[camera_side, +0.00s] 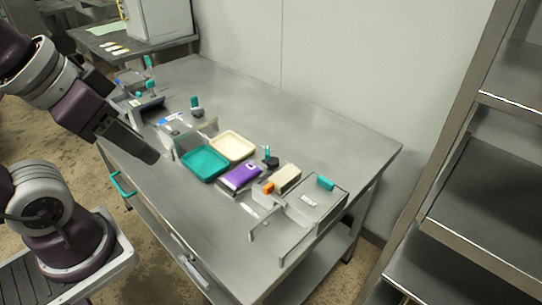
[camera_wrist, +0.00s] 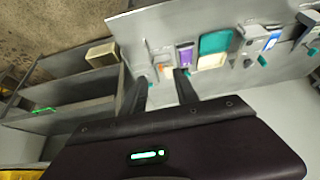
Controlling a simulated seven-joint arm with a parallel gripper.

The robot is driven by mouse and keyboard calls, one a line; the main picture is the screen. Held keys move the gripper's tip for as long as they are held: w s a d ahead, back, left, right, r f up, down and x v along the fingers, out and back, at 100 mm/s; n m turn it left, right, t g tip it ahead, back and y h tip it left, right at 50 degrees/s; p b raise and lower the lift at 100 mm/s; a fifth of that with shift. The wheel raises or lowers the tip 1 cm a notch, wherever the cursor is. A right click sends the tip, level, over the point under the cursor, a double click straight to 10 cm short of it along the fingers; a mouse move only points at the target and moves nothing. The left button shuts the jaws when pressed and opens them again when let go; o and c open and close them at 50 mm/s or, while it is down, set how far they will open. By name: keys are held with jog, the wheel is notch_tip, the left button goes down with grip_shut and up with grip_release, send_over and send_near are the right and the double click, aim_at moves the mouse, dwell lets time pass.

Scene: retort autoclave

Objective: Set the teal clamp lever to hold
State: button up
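Several teal-handled parts stand on the steel bench, and I cannot tell for certain which is the clamp lever. One upright teal handle (camera_side: 195,102) sits on a dark base behind the trays. A thinner teal lever (camera_side: 267,152) stands on a dark base by the purple pack. Another teal handle (camera_side: 150,62) rises at the far left end. In the wrist view a teal piece (camera_wrist: 262,60) shows beside a dark base. My gripper (camera_side: 150,154) is over the bench's left front side, apart from these parts. Its two fingers (camera_wrist: 160,82) are spread with nothing between them.
A teal tray (camera_side: 204,164), a cream tray (camera_side: 232,147) and a purple pack (camera_side: 240,177) lie mid-bench. A grey box with a teal latch (camera_side: 326,183) and low metal brackets stand at the right. Steel shelving (camera_side: 475,170) is further right. The bench's back right is clear.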

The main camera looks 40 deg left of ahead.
jog(key=shift+c, duration=0.2)
dwell(0.3)
jog(key=n+g+y, duration=0.2)
jog(key=n+y, duration=0.1)
jog(key=n, duration=0.5)
send_over(267, 150)
jog(key=s+d, duration=0.3)
jog(key=s, duration=0.2)
notch_tip(267, 150, down, 16)
jog(key=shift+n, duration=0.5)
jog(key=x, duration=0.9)
jog(key=d+x, duration=0.1)
jog(key=x, duration=0.4)
jog(key=shift+w+f, duration=0.1)
jog(key=shift+w, duration=0.1)
jog(key=shift+c, duration=0.2)
grip_shut()
